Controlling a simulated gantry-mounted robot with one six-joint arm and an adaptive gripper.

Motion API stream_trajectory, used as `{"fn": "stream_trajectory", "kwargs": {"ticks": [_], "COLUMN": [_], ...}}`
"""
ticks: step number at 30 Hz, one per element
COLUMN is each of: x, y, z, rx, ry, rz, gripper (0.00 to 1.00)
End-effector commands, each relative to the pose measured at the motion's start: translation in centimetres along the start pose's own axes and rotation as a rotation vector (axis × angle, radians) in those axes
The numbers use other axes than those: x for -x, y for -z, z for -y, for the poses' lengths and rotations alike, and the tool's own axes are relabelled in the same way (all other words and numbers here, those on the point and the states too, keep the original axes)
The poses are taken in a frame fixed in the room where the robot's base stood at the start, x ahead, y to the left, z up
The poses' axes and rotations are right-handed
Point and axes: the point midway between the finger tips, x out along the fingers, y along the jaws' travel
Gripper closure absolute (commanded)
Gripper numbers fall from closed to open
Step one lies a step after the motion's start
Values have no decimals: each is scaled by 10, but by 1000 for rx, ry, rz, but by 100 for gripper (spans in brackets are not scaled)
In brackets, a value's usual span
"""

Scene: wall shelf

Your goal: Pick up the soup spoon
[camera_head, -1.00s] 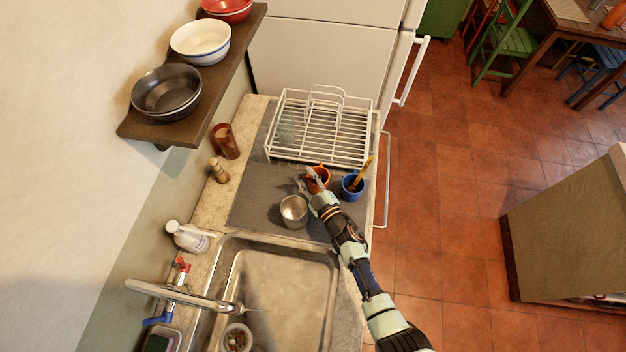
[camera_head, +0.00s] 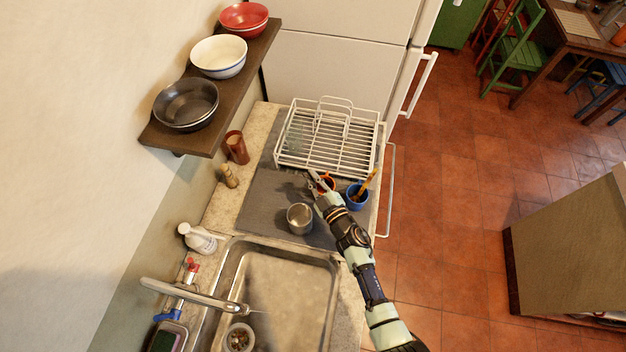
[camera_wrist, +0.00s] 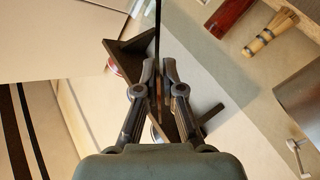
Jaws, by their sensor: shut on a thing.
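My gripper (camera_wrist: 159,75) is shut on a thin dark upright strip (camera_wrist: 158,30) in the wrist view, which looks like the soup spoon's handle seen edge-on. Its bowl cannot be made out. In the head view my gripper (camera_head: 317,180) is at the orange cup (camera_head: 331,184) on the grey mat and partly covers it. The spoon is too small to tell apart from the fingers there. I cannot tell whether its lower end is still inside the cup.
A blue cup (camera_head: 357,200) with a wooden-handled utensil (camera_head: 369,180) stands right of my gripper. A steel pot (camera_head: 300,220) stands in front. A white dish rack (camera_head: 340,160) is behind. The sink (camera_head: 285,290) is nearer. A wall shelf (camera_head: 215,120) holds bowls at upper left.

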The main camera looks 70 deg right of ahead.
Motion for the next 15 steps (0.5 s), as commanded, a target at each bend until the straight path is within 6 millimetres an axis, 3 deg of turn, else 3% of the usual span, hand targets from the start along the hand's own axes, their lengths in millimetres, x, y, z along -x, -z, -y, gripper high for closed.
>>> {"fn": "stream_trajectory", "kwargs": {"ticks": [1, 5, 12, 15], "x": [0, 0, 0, 0], "y": [20, 54, 134, 154], "z": [-14, -38, -94, -108], "rx": [2, 2, 1, 3], "ry": [0, -1, -1, 0], "rz": [-1, -1, -1, -2], "gripper": [100, 100, 100, 100]}}
